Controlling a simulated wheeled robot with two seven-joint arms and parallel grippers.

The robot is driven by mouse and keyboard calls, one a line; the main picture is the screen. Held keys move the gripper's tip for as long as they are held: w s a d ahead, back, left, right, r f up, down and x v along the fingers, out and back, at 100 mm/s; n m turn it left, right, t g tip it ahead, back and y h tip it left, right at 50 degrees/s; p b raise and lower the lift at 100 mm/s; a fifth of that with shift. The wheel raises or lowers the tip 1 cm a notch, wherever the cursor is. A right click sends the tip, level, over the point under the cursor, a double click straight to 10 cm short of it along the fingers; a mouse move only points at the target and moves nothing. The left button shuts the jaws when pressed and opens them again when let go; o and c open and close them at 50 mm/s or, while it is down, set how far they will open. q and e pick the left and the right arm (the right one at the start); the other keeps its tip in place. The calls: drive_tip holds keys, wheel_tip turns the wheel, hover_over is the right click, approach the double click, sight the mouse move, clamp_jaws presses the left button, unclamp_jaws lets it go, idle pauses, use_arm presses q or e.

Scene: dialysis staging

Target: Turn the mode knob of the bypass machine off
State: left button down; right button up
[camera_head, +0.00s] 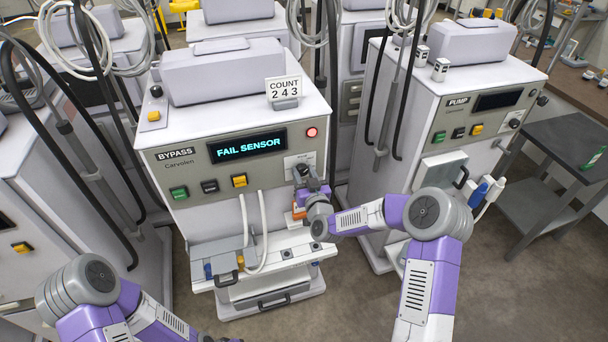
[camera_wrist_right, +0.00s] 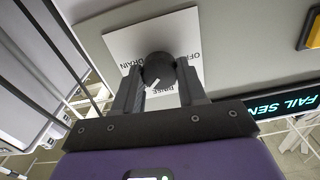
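The bypass machine (camera_head: 220,140) stands at centre left, with a lit "FAIL SENSOR" display (camera_head: 247,146). Its dark round mode knob (camera_wrist_right: 158,68) sits on a white label plate (camera_wrist_right: 115,42) in the right wrist view. The words OFF, DRAIN and RINSE show around it. A white pointer mark on the knob faces the lower left of that view, near RINSE. My right gripper (camera_wrist_right: 160,85) has a finger on each side of the knob, seemingly touching both. In the head view my right gripper (camera_head: 302,178) hides the knob.
A red light (camera_head: 312,132) glows above the knob plate. Green, black and yellow buttons (camera_head: 240,181) sit left of it. White hoses (camera_head: 263,230) hang over the lower shelf. The pump machine (camera_head: 450,100) stands to the right, with open floor (camera_head: 370,310) in front.

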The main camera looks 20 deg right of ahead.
drive_tip(key=c, duration=0.4)
drive_tip(key=n+b, duration=0.5)
drive_tip(key=b, duration=0.1)
drive_tip(key=shift+a+f, duration=0.1)
drive_tip(key=n+b, duration=0.3)
drive_tip(key=n, duration=0.1)
drive_tip(key=n+b, duration=0.2)
drive_tip(key=n, duration=0.1)
drive_tip(key=shift+n, duration=0.3)
drive_tip(key=n+b, duration=0.1)
drive_tip(key=n, duration=0.2)
drive_tip(key=shift+n, duration=0.3)
drive_tip(key=n, duration=0.3)
drive_tip(key=shift+n+b, duration=0.3)
drive_tip(key=shift+b, duration=0.05)
drive_tip(key=n, duration=0.3)
drive_tip(key=shift+n, duration=2.6)
